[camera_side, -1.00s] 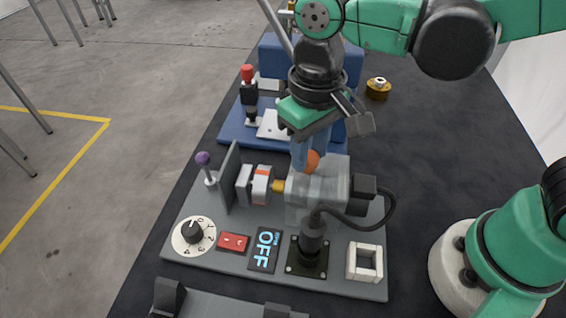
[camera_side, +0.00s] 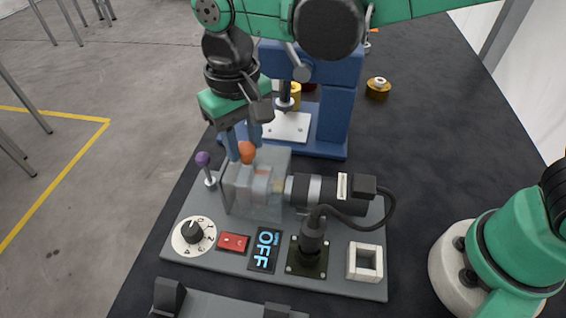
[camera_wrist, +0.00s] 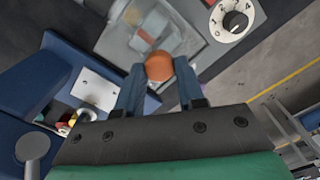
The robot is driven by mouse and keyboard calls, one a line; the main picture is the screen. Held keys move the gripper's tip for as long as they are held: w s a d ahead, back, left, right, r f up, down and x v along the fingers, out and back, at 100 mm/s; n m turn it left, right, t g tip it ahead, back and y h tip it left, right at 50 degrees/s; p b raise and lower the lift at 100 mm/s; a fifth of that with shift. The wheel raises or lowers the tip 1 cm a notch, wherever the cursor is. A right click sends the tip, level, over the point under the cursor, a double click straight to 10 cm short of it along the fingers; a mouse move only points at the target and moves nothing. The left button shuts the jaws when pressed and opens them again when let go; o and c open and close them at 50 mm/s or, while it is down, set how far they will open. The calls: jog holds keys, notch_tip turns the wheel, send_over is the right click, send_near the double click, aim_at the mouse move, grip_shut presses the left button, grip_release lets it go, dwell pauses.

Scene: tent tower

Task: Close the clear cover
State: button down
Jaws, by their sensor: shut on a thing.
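The clear cover (camera_side: 258,185) is a see-through box on the small grey machine. It now sits at the left end, over the chuck and against the upright grey plate. An orange knob (camera_side: 247,152) stands on its top; it also shows in the wrist view (camera_wrist: 158,66). My gripper (camera_side: 241,156) comes down from above with its two blue fingers on either side of the orange knob, shut on it. In the wrist view my gripper (camera_wrist: 160,82) has the knob between its fingertips, with the clear cover (camera_wrist: 125,45) beyond it.
The black motor (camera_side: 330,192) with its cable lies right of the cover. A purple-knobbed lever (camera_side: 203,160) stands close left of my gripper. A dial (camera_side: 193,235), red switch (camera_side: 233,242) and OFF display (camera_side: 264,249) are in front. A blue press (camera_side: 335,115) stands behind.

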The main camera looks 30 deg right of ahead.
jog(key=c, duration=0.5)
grip_release()
jog(key=shift+a, duration=0.15)
jog(key=shift+c, duration=0.2)
jog(key=shift+r, duration=0.1)
jog(key=shift+r, duration=2.7)
jog(key=s+d+f+t, duration=0.1)
jog(key=d+t, duration=0.1)
jog(key=d, duration=0.4)
jog(key=s+d+f+t, duration=0.1)
jog(key=s+d+t, duration=0.1)
jog(key=d, duration=0.5)
jog(key=s+d+f+m+t, duration=0.1)
jog(key=d+t, duration=0.2)
jog(key=d, duration=0.4)
jog(key=shift+s+f, duration=0.2)
jog(key=shift+f, duration=0.05)
